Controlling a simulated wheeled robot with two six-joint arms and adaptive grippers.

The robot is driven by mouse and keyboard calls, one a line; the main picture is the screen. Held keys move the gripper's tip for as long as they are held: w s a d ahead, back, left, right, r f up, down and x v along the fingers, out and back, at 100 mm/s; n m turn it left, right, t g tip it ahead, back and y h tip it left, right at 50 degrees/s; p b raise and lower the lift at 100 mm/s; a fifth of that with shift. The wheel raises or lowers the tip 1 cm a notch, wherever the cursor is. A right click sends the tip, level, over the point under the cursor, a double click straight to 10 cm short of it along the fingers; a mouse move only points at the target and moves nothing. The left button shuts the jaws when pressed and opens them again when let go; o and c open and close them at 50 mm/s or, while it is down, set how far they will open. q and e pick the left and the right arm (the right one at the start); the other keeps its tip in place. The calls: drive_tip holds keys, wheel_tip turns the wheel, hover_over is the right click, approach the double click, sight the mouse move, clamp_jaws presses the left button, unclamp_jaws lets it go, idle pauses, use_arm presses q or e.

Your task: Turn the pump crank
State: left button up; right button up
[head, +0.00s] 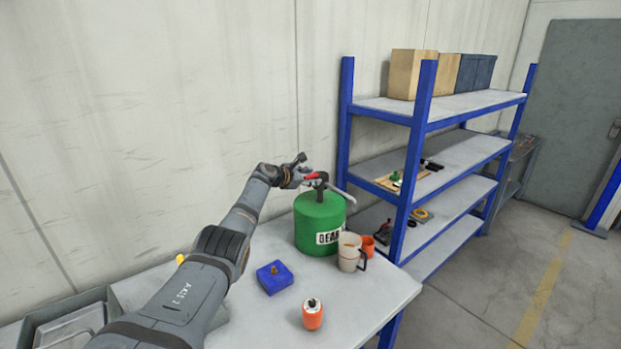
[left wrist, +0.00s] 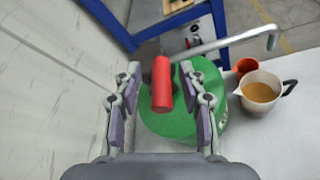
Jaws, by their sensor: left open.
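A green drum (head: 320,222) with a partly hidden label starting "GEAR" stands on the table by the wall, with a pump on top. The pump crank's red handle (head: 312,176) shows at the top of the drum. In the left wrist view the red handle (left wrist: 162,84) lies between the spread fingers, with the green drum (left wrist: 180,125) below. My left gripper (left wrist: 162,110) is open around the handle's near end, and I see no finger touching it. In the head view my left gripper (head: 304,175) is beside the handle. My right gripper is out of view.
A jug of brown liquid (left wrist: 261,92) and an orange cup (head: 367,246) stand right of the drum. A blue block (head: 274,277) and an orange bottle (head: 312,314) are on the table (head: 375,300). A blue-framed shelf (head: 419,130) stands behind, close right.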

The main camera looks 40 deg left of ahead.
use_arm(q)
drive_tip(key=shift+v, duration=0.85)
drive_tip(key=d+v, duration=0.1)
drive_tip(key=v, duration=0.9)
drive_tip(key=shift+s+a, duration=0.15)
drive_tip(key=shift+a, duration=0.3)
drive_tip(key=shift+r, duration=0.1)
